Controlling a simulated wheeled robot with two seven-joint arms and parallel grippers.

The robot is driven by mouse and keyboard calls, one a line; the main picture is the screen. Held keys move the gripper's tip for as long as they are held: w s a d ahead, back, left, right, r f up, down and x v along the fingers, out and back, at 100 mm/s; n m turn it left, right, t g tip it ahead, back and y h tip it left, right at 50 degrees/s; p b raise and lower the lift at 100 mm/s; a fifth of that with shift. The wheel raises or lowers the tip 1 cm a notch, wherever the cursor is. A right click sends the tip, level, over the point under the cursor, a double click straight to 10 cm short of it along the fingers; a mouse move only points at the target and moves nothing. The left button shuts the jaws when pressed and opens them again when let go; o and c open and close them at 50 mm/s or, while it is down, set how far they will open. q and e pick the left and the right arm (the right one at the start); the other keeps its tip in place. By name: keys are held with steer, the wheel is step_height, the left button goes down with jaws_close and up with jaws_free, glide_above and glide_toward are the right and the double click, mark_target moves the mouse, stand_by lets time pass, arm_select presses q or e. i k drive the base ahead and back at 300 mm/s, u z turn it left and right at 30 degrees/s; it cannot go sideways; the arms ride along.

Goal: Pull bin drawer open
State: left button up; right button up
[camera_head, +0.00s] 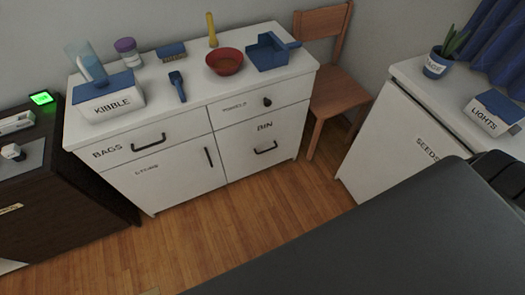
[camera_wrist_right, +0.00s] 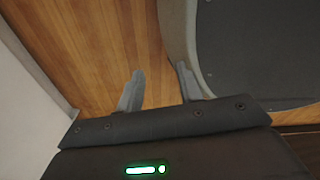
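The bin drawer (camera_head: 247,143) is the lower right front of the white cabinet, labelled BIN, with a dark bar handle (camera_head: 266,150). Its front looks flush with the cabinet, so it appears closed. My right gripper (camera_wrist_right: 158,85) shows in the right wrist view with its two grey fingers apart and nothing between them. It is over the wooden floor, and no drawer or handle shows in that view. My left gripper is in neither view. A large dark part of my own body covers the lower right of the head view.
The white cabinet (camera_head: 165,188) carries a kibble box (camera_head: 108,97), a red bowl (camera_head: 224,62) and a blue dustpan (camera_head: 268,52). A wooden chair (camera_head: 336,92) stands right of it. A white cabinet (camera_head: 385,141) stands further right. Wooden floor (camera_head: 262,207) before the drawer is clear.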

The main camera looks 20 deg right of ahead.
mark_target(253, 127)
steer(key=z, duration=0.45)
steer(key=k, duration=0.3)
steer(key=z, duration=0.35)
